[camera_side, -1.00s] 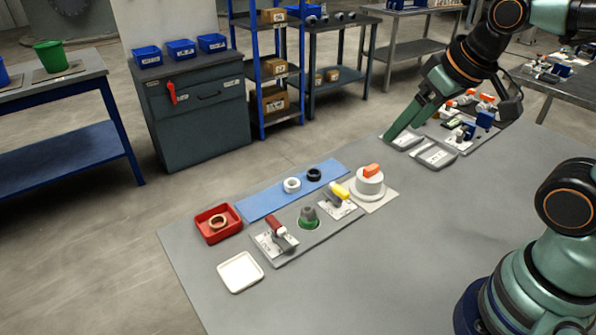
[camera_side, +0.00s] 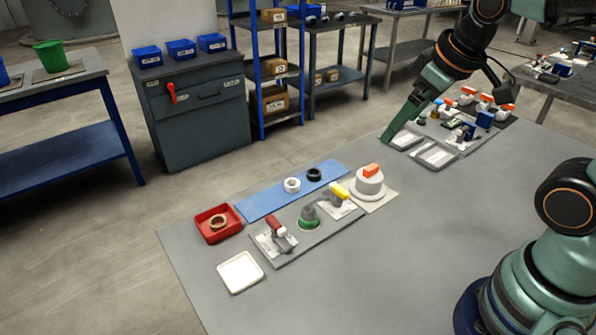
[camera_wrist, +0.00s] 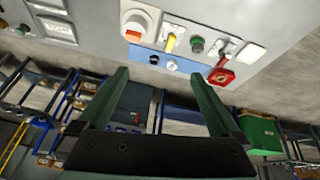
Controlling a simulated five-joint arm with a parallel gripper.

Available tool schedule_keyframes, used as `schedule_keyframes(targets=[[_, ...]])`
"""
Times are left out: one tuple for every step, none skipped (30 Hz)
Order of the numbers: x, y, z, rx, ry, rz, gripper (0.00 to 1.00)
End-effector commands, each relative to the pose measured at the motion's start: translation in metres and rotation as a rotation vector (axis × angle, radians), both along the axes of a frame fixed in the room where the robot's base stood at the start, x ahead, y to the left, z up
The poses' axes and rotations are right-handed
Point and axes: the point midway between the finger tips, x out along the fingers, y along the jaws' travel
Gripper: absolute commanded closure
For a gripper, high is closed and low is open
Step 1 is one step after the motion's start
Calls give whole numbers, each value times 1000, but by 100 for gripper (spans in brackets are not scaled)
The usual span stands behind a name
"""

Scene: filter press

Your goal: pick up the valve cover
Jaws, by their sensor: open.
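A round white cover with an orange handle (camera_side: 369,181) stands on a pale square plate on the grey table; I take it to be the valve cover. It also shows at the top of the wrist view (camera_wrist: 137,21), left of the middle. My gripper (camera_side: 388,138) is in the air over the far part of the table, behind the cover and clear of it. In the wrist view its two green fingers (camera_wrist: 163,76) stand wide apart with nothing between them.
Beside the cover lie a blue strip (camera_side: 260,205) with a white and a black ring, and a grey plate with yellow- and red-handled valves and a green fitting. A red tray (camera_side: 210,236) and white tray (camera_side: 240,273) stand left. Grey trays (camera_side: 436,156) lie near my gripper.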

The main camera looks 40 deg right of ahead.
Motion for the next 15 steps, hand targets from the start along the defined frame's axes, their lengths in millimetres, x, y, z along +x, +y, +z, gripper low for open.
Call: schedule_keyframes(targets=[[8,-4,-2,-37,37,73,0],[12,-6,-3,-60,57,125,0],[19,-9,-5,-93,83,200,0],[24,-11,-7,-115,105,259,0],[29,-13,-9,-137,124,319,0],[36,-17,-12,-162,151,398,0],[41,-20,-15,-182,169,458,0],[46,-22,-18,-198,189,518,0],[52,-26,-22,-219,214,600,0],[57,-28,-26,-232,232,661,0],[62,-31,-30,-243,250,722,0],[69,-35,-36,-258,270,805,0],[73,-38,-41,-266,286,867,0],[77,-41,-46,-273,300,926,0],[83,-44,-52,-281,317,1002,0]])
